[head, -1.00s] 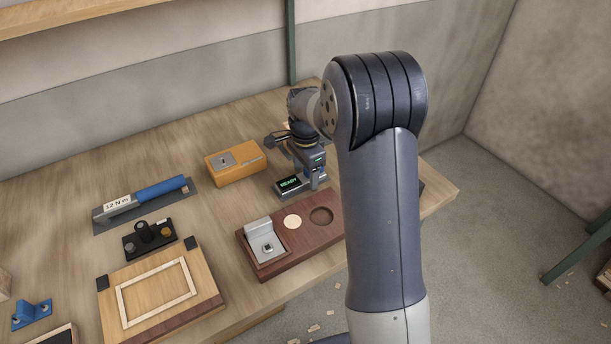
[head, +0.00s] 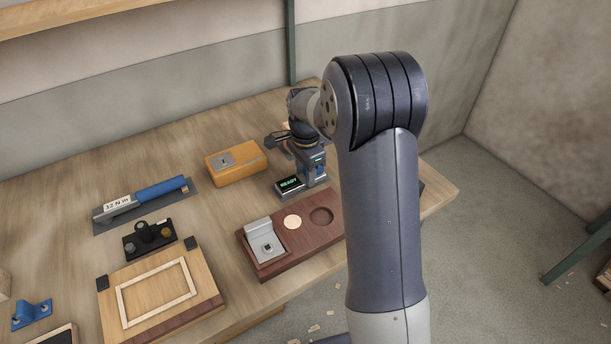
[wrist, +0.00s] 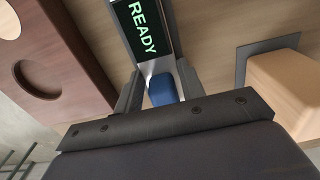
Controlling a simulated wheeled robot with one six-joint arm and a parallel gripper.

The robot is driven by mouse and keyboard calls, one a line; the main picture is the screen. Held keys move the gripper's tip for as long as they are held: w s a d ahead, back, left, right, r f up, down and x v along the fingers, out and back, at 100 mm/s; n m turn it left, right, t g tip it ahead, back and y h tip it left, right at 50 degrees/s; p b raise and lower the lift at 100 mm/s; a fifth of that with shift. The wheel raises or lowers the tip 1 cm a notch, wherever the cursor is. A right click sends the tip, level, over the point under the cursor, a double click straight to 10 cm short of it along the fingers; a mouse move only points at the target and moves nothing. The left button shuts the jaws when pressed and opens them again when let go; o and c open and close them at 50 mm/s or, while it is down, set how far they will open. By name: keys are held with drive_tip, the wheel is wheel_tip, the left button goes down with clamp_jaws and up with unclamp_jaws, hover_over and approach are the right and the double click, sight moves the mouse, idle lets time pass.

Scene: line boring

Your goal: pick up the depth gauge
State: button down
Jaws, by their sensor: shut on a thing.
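My gripper (wrist: 160,86) is shut on a blue piece (wrist: 163,92), which shows between its fingertips in the wrist view. The blue piece appears to be the grip of the depth gauge, but the jaws hide most of it. A grey unit with a lit READY screen (wrist: 143,28) lies just beyond the fingertips, and it also shows on the bench in the head view (head: 289,184). I cannot tell whether the blue piece and this unit are one body. In the head view my gripper (head: 312,166) is upright over the unit, partly hidden by my arm.
A dark red wooden holder (head: 290,262) with round recesses and a silver block (head: 260,238) lies close in front. An orange box (head: 236,168) stands to the left. A blue-handled tool (head: 160,189) lies farther left. A tan block (wrist: 285,90) is right in the wrist view.

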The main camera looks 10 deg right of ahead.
wheel_tip(320, 180, up, 10)
drive_tip(key=shift+r, duration=0.1)
idle(0.4)
wheel_tip(320, 180, up, 4)
drive_tip(key=p, duration=0.3)
drive_tip(key=shift+p, duration=0.3)
drive_tip(key=shift+s, duration=0.1)
idle(0.5)
